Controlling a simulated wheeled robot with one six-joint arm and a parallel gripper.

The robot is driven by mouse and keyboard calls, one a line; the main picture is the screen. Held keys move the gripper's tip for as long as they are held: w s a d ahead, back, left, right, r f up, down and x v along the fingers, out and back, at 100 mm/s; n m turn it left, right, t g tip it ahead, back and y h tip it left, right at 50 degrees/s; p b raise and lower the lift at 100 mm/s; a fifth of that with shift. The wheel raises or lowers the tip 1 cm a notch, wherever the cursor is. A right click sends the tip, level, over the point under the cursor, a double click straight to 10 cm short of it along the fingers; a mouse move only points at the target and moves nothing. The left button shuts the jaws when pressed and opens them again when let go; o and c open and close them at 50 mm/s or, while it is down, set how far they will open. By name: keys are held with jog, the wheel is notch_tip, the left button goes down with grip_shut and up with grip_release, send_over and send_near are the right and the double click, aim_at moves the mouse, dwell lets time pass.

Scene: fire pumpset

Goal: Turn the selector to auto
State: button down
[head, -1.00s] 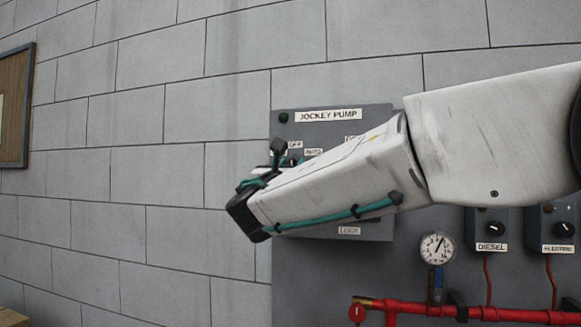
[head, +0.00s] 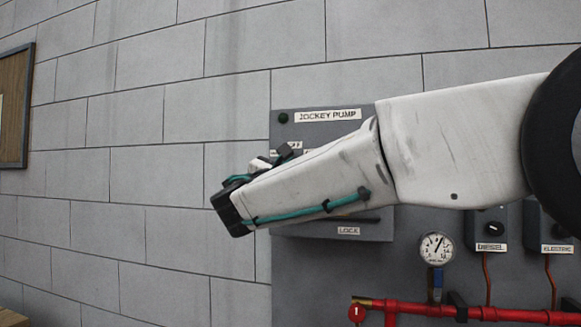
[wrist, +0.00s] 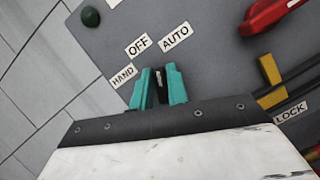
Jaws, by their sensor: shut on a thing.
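The jockey pump panel (head: 380,228) is a grey box on the wall, partly hidden behind my arm in the head view. In the wrist view, my gripper (wrist: 159,73) has its two teal fingers closed on the selector (wrist: 158,80), a small dark knob with a light mark. The fingers hide most of the knob, so I cannot tell its exact setting. The labels HAND (wrist: 123,76), OFF (wrist: 138,44) and AUTO (wrist: 175,37) fan out just beyond the fingertips.
A red handle (wrist: 268,22) and a yellow bracket (wrist: 271,82) lie right of the fingers, with a LOCK label (wrist: 290,113) below. A gauge (head: 436,248), red pipe (head: 500,314) and DIESEL (head: 490,247) and ELECTRIC (head: 556,248) switches are at lower right.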

jog(key=shift+f+m+g+h, duration=0.1)
jog(key=shift+m+g+h, duration=0.4)
jog(key=shift+m, duration=0.95)
jog(key=shift+f+m+g+h, duration=0.1)
jog(key=shift+m+g+h, duration=0.2)
jog(key=shift+m+g, duration=0.8)
jog(key=shift+m+t, duration=0.4)
jog(key=shift+m, duration=0.15)
jog(key=c, duration=1.4)
grip_release()
jog(key=shift+c, duration=0.2)
jog(key=v, duration=0.7)
jog(key=shift+s+a, duration=0.2)
jog(key=shift+s, duration=0.15)
